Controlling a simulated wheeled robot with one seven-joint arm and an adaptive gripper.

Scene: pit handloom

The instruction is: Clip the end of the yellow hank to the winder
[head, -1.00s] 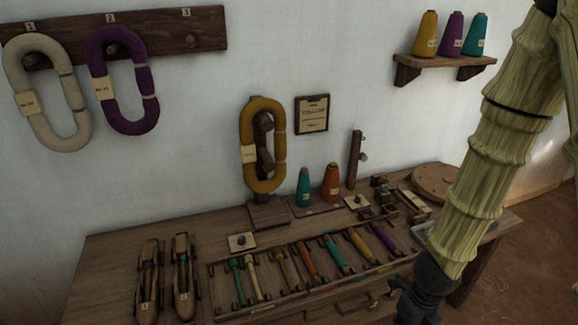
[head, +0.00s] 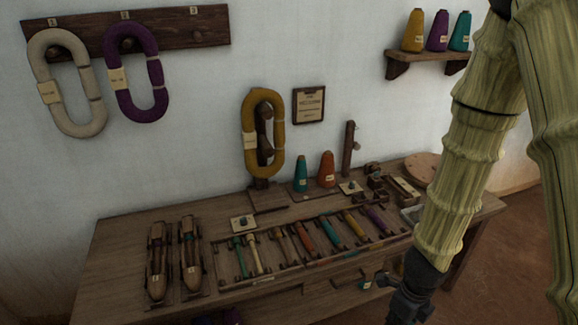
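The yellow hank (head: 277,135) hangs as an upright loop on a dark wooden stand (head: 264,187) at the back of the bench. A pale tag is on its left side; its loose end cannot be made out. A small dark wooden mechanism (head: 375,180) at the back right of the bench may be the winder; no clip is clear on it. An upright post (head: 348,150) stands left of it. My gripper (head: 383,282) is low at the bench's front right, well away from the hank. It is dark and small, so its finger opening is unclear.
A rack of coloured bobbins (head: 305,238) fills the bench's middle front. Two shuttles (head: 157,262) lie at left. Teal (head: 301,174) and orange (head: 326,170) cones stand beside the hank. White (head: 45,92) and purple (head: 157,75) hanks hang on the wall. A shelf (head: 430,54) holds cones.

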